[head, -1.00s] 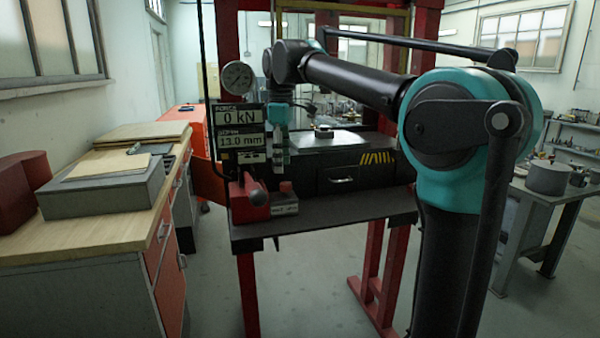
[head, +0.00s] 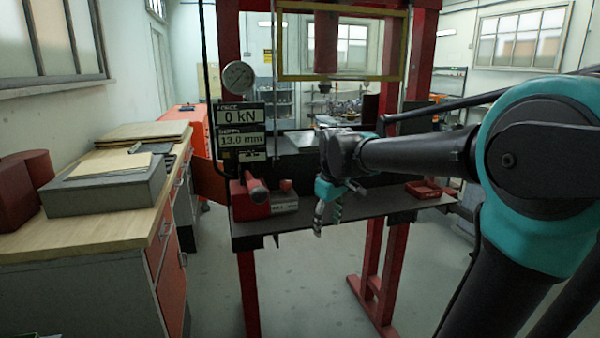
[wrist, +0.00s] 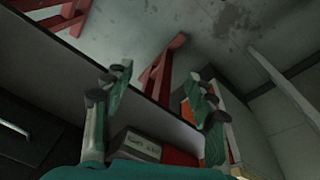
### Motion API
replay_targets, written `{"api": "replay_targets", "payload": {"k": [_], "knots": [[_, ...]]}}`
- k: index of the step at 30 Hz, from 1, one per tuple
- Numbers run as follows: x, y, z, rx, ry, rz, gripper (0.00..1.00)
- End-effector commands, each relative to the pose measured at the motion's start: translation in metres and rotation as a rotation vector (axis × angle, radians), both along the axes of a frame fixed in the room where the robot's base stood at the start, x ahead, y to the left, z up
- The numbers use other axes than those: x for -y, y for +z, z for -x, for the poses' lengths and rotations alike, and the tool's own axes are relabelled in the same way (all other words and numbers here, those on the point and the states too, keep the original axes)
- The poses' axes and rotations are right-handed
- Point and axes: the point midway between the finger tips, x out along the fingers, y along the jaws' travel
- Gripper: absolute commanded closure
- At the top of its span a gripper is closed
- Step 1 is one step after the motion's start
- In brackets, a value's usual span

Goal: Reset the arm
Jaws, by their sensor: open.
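My gripper (head: 328,222) hangs in front of the front edge of the press bench, right of the red hand pump. Its teal body sits on my dark arm, which reaches in from the right, and its fingers point down. In the wrist view the two green fingers (wrist: 158,88) stand well apart with nothing between them. The gripper is open and empty. The red pump (head: 249,198) with its lever stands on the bench's left front, apart from the fingers.
The press has a red frame (head: 229,60), a yellow-edged guard (head: 340,76), a gauge (head: 238,76) and a display (head: 239,128) reading 0 kN and 13.0 mm. A small red tray (head: 424,188) lies on the bench's right. A wooden-topped cabinet (head: 90,232) stands left. The floor between is clear.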

Motion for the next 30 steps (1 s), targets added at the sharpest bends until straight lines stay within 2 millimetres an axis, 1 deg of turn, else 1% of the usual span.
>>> {"api": "replay_targets", "payload": {"k": [1, 2, 3, 5, 6, 9, 12, 15, 18, 30], "knots": [[0.020, -0.028, 0.016, 0.019, -0.089, -0.015, 0.44], [0.030, -0.042, 0.025, 0.031, -0.141, -0.024, 0.44], [0.042, -0.061, 0.037, 0.047, -0.210, -0.039, 0.44], [0.059, -0.089, 0.058, 0.072, -0.313, -0.060, 0.44], [0.070, -0.107, 0.072, 0.087, -0.377, -0.073, 0.44], [0.090, -0.144, 0.107, 0.123, -0.521, -0.106, 0.44], [0.103, -0.171, 0.136, 0.150, -0.630, -0.133, 0.44], [0.110, -0.187, 0.155, 0.168, -0.696, -0.151, 0.44], [0.113, -0.193, 0.163, 0.176, -0.727, -0.159, 0.44], [0.113, -0.194, 0.163, 0.177, -0.730, -0.160, 0.44]]}}
